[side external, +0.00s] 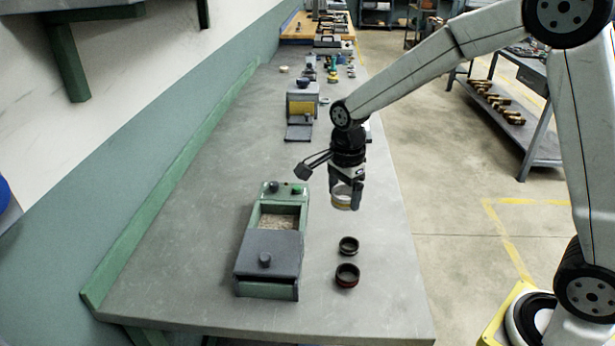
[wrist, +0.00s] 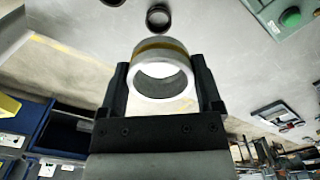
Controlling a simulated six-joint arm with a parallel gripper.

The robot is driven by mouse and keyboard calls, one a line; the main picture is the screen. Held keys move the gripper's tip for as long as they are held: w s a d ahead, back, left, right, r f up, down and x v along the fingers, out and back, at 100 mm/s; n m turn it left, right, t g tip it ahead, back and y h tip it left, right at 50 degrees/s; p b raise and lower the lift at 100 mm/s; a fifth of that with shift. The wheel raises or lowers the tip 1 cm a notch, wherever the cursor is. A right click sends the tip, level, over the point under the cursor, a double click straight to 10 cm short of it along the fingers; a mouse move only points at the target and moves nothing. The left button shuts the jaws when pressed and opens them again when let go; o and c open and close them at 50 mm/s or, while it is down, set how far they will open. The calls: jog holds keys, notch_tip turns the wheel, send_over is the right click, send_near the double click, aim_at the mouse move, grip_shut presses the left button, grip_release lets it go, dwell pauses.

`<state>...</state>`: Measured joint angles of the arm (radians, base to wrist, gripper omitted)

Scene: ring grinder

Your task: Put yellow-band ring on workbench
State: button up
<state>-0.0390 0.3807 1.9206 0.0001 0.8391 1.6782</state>
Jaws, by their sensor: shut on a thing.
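The yellow-band ring (side external: 342,196) is pale metal with a yellow stripe. My gripper (side external: 345,188) is shut on it and holds it above the workbench (side external: 377,220), near the bench's right side. In the wrist view the ring (wrist: 162,72) sits between the two black fingers of my gripper (wrist: 164,85), its round opening facing the camera. In the side view the ring is clear of the bench top. Part of its far side is hidden by a finger.
Two dark rings stand on the bench below the held ring, one nearer (side external: 347,275) and one farther (side external: 348,246). A green grinder box (side external: 270,242) with a grey lid is to their left. A grey-and-yellow machine (side external: 301,108) stands farther back. Bare bench lies between.

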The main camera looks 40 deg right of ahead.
jog(key=s+d+f, duration=0.2)
jog(key=d, duration=1)
jog(key=w+f, duration=0.2)
jog(key=w, duration=0.2)
jog(key=w+d+f, duration=0.1)
jog(key=w+f, duration=0.2)
jog(key=w, duration=0.1)
jog(key=w+d+f, duration=0.1)
jog(key=w+f, duration=0.2)
jog(key=w, duration=0.1)
jog(key=shift+d+f, duration=0.1)
jog(key=shift+d, duration=0.15)
jog(key=shift+w+d+f, duration=0.1)
jog(key=shift+w+f, duration=0.4)
jog(key=shift+f, duration=0.1)
jog(key=shift+w+f, duration=0.2)
jog(key=shift+d+f, duration=0.1)
jog(key=shift+f, duration=1.4)
